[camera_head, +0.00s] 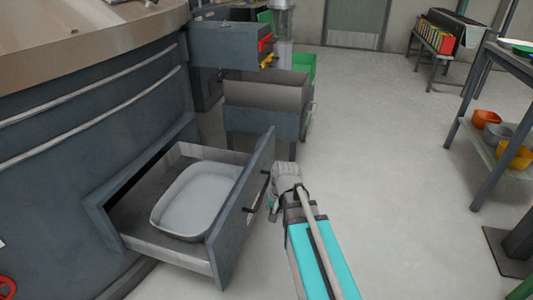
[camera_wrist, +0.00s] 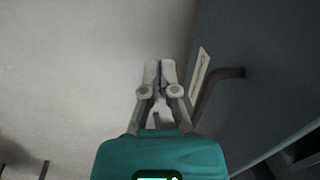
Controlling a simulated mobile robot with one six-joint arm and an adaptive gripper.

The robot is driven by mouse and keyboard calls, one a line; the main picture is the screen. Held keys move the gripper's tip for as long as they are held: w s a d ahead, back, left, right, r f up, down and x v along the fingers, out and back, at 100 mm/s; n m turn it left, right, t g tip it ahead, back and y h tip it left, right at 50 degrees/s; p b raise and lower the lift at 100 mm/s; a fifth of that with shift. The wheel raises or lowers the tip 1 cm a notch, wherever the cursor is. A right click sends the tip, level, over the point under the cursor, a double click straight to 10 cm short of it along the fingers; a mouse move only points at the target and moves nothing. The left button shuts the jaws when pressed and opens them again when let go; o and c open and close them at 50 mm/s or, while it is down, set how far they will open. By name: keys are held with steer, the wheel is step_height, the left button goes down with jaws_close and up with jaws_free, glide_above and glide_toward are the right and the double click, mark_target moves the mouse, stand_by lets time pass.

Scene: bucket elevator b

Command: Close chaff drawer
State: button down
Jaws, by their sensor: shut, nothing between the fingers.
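The chaff drawer (camera_head: 245,215) stands pulled out of the large dark blue-grey machine at the left in the head view. A pale grey tub (camera_head: 195,200) lies inside it. The drawer front carries a dark bar handle (camera_head: 256,193); the handle also shows in the wrist view (camera_wrist: 212,90), beside a pale label (camera_wrist: 200,73). My gripper (camera_head: 273,207) is outside the drawer, just right of the front and handle. In the wrist view my gripper (camera_wrist: 159,66) has its fingertips together and empty, left of the handle. Whether it touches the front is unclear.
The machine's curved body (camera_head: 90,120) fills the left. Behind the drawer stand another open blue-grey box (camera_head: 265,120) and a green bin (camera_head: 303,68). A shelf rack (camera_head: 490,150) with coloured bowls stands at the right. The floor (camera_head: 400,190) between is clear.

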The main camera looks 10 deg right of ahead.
mark_target(261, 156)
steer(key=w+d+r+m+t+y+p, duration=0.1)
steer(key=w+d+r+m+y+p, duration=0.1)
steer(key=w+d+r+m, duration=0.2)
steer(key=w+d+r+m+t+y+p, duration=0.1)
steer(key=w+d+r+m, duration=0.3)
steer(key=w+m, duration=0.4)
steer(key=w+d+r+m+t+y+p, duration=0.2)
steer(key=w+d+m, duration=0.4)
steer(key=w, duration=0.4)
step_height(261, 156, up, 3)
steer(key=shift+w+f+m+y+p, duration=0.15)
steer(key=shift+m+y+p, duration=0.35)
steer(key=shift+p, duration=0.45)
steer(key=shift+f, duration=0.1)
steer(key=b+x, duration=0.2)
steer(key=x, duration=0.1)
steer(key=r+b+x, duration=0.1)
steer(key=b+x, duration=0.1)
steer(key=x, duration=0.2)
steer(key=a+b+x, duration=0.1)
steer(key=b+x, duration=0.2)
steer(key=x, duration=0.1)
steer(key=shift+w+a, duration=0.2)
steer(key=shift+w, duration=0.25)
steer(key=shift+w+a, duration=0.4)
steer(key=shift+a, duration=0.3)
